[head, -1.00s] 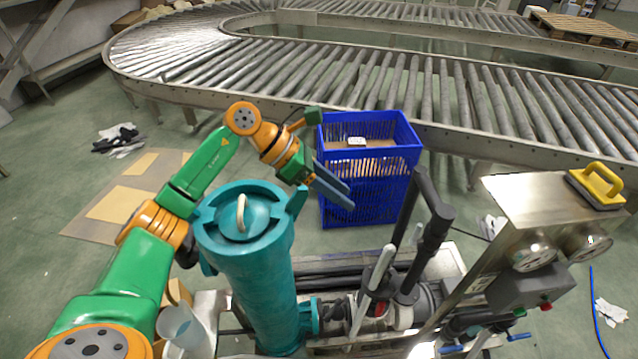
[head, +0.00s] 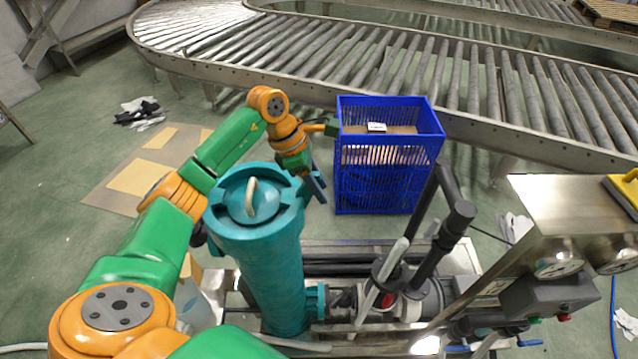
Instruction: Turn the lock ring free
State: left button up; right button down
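The teal lock ring (head: 222,222) sits around the top of an upright teal cylindrical housing (head: 272,285). A lid with a pale handle (head: 251,197) lies inside the ring. My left gripper (head: 316,186) comes down from above at the ring's right side, beside its right lug. Its dark fingers point down and slightly right. I cannot tell whether they touch the lug, or how far apart they are. Nothing shows clearly held. The ring's far right edge is partly hidden by the gripper. My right gripper is not in view.
A blue crate (head: 388,172) stands close behind and right of the gripper. A dark pipe (head: 432,240) with a pale lever (head: 380,282) rises right of the housing. A steel gauge cabinet (head: 560,215) stands further right. A roller conveyor (head: 400,75) runs behind.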

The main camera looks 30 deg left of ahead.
pick_arm(q)
grip_shut()
dwell(1.2)
